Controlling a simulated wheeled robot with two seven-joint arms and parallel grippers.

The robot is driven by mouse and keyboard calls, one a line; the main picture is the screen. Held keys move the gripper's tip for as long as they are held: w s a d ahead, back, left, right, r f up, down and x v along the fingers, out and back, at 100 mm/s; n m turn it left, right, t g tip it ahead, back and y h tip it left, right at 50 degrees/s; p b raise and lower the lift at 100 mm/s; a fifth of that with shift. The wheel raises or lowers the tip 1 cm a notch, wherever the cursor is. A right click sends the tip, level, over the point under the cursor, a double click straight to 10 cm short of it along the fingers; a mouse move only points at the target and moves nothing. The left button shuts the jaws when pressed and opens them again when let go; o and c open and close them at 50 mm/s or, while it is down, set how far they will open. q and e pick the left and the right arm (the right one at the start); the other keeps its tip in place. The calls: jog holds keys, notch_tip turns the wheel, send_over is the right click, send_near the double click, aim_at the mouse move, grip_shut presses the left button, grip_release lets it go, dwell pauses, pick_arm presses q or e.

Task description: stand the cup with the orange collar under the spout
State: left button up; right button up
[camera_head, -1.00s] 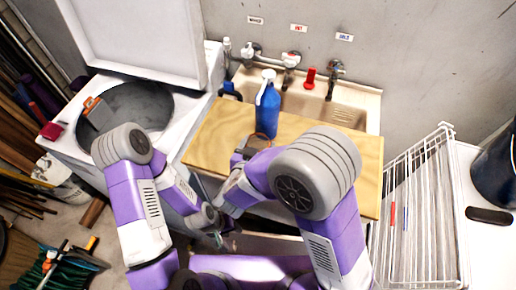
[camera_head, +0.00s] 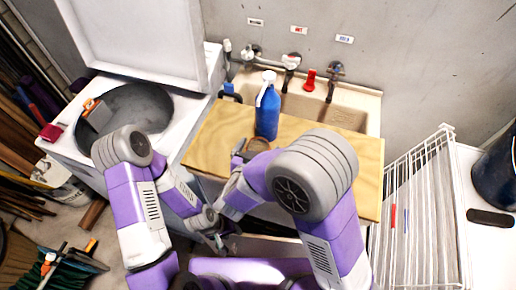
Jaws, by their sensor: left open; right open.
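A small brown-orange round thing (camera_head: 258,145) shows at the front of the wooden board, partly hidden by my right arm. It may be the cup with the orange collar, but I cannot tell for sure. My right gripper (camera_head: 242,152) is open right beside it, partly hidden; contact cannot be made out. My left gripper (camera_head: 217,240) is open and empty, low in front of the board. Several wall taps stand behind the sink: a left tap (camera_head: 252,51), a middle tap (camera_head: 291,62) and a right tap (camera_head: 334,72). Which one is the spout is unclear.
A blue bottle (camera_head: 267,110) stands on the wooden board (camera_head: 212,130), just behind the round thing. The sink basin (camera_head: 338,113) lies behind the board, with a red object (camera_head: 309,79) at its back. The washer (camera_head: 72,145) is left, a white wire rack (camera_head: 425,200) right.

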jog(key=p+v, duration=0.2)
jog(key=v, duration=1)
